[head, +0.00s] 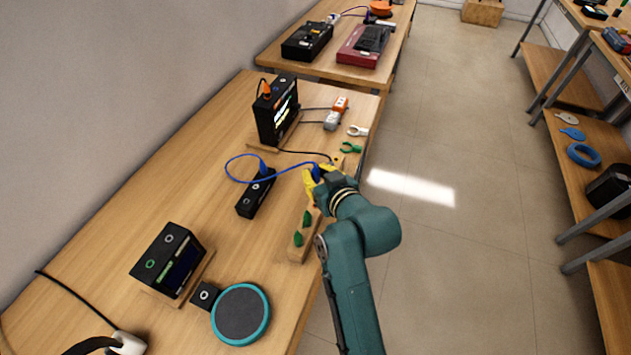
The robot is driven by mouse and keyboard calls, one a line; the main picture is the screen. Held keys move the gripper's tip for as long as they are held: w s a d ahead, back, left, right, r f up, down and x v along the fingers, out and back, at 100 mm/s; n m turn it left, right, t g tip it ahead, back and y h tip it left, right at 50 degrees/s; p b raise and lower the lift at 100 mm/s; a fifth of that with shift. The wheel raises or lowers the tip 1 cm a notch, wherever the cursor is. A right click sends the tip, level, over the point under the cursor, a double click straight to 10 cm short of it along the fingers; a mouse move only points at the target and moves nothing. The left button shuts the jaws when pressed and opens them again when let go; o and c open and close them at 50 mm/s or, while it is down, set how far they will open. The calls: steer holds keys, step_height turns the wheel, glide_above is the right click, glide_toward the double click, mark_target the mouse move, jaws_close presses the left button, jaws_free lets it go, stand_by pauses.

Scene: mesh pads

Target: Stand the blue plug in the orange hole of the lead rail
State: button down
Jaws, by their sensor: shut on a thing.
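My gripper (318,183), with yellow fingers, is shut on the blue plug (316,172) over the right edge of the near table. A blue cable (237,178) loops left from the plug to a black box (255,195), where another blue end stands. The wooden lead rail (299,252) lies along the table's right edge, below and beside my gripper. Two green plugs (307,218) stand in its near part. My gripper and arm cover part of the rail. I cannot make out the orange hole, nor whether the blue plug touches the rail.
A tall black device (277,112) with an orange plug stands beyond the box. Green (350,148) and white (358,131) clips lie near the right edge. A black device (168,259) and a round teal-rimmed pad (240,314) are nearer. The table's left side is mostly clear.

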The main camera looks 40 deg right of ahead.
steer(key=shift+s+r+p, duration=0.15)
steer(key=shift+p, duration=0.25)
steer(key=shift+f+b, duration=1.75)
steer(key=shift+f, duration=1.3)
steer(key=shift+n+y+p, duration=0.3)
steer(key=shift+p, duration=0.45)
steer(key=shift+f, duration=0.15)
steer(key=shift+f+b, duration=0.3)
steer(key=shift+f+b, duration=0.35)
steer(key=shift+f, duration=0.3)
steer(key=shift+r, duration=0.15)
steer(key=shift+r+p, duration=0.45)
steer(key=shift+p, duration=0.2)
